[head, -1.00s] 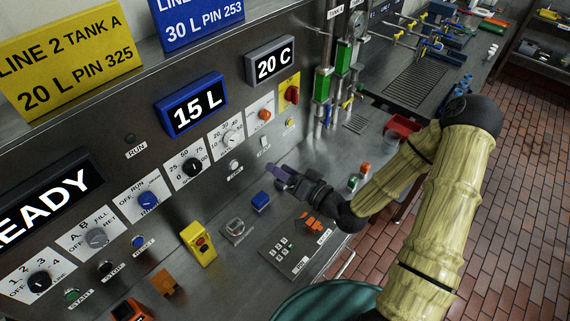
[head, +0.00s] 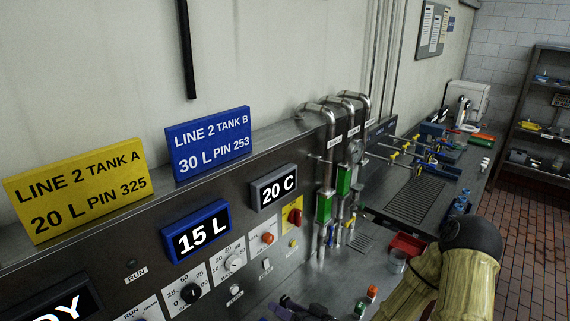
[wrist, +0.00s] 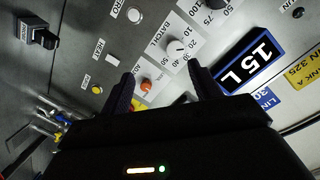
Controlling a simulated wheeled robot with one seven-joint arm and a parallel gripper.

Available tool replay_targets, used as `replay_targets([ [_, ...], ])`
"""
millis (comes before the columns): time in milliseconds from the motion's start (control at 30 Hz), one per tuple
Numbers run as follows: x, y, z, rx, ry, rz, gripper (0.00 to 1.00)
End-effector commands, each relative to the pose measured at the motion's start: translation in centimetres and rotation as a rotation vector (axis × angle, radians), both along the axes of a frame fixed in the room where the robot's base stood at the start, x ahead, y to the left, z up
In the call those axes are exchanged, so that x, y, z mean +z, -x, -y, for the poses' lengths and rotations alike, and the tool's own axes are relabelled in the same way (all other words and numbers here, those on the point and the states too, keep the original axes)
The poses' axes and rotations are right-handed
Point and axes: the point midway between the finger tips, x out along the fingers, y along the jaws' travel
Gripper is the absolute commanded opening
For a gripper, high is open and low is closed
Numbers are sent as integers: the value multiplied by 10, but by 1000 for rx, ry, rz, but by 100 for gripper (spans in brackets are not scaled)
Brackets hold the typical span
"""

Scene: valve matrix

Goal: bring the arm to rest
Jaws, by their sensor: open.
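My gripper (wrist: 160,92) is open in the wrist view, its two dark fingers apart with nothing between them. Beyond the fingers is the steel control panel, with an orange knob (wrist: 146,85) and a white dial (wrist: 177,47). In the head view only a small part of my gripper (head: 298,307) shows at the bottom edge, in front of the panel. My arm (head: 445,275) comes in at the lower right, bent, and most of it is below the picture.
The panel carries a blue-framed 15 L display (head: 197,232), a 20 C display (head: 274,188) and several dials. Pipes with green sight tubes (head: 324,208) stand right of it. A red tray (head: 408,243) lies on the steel bench. Open tiled floor (head: 525,220) is at the right.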

Motion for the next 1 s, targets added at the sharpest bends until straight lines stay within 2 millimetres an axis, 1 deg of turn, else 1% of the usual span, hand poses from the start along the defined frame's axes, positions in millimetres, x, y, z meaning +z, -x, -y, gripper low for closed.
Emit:
replay_targets([
  [67,-17,1,3,24,132,-30,63],
  [167,-38,3,16,40,319,-91,63],
  [200,-45,4,23,42,392,-117,63],
  [300,-56,7,44,34,557,-180,63],
  [400,-60,12,66,9,702,-250,63],
  [567,-51,24,101,-52,881,-365,63],
  [700,-35,41,126,-118,981,-476,63],
  [833,-16,64,141,-179,1021,-584,63],
  [1000,8,99,146,-229,1004,-713,63],
])
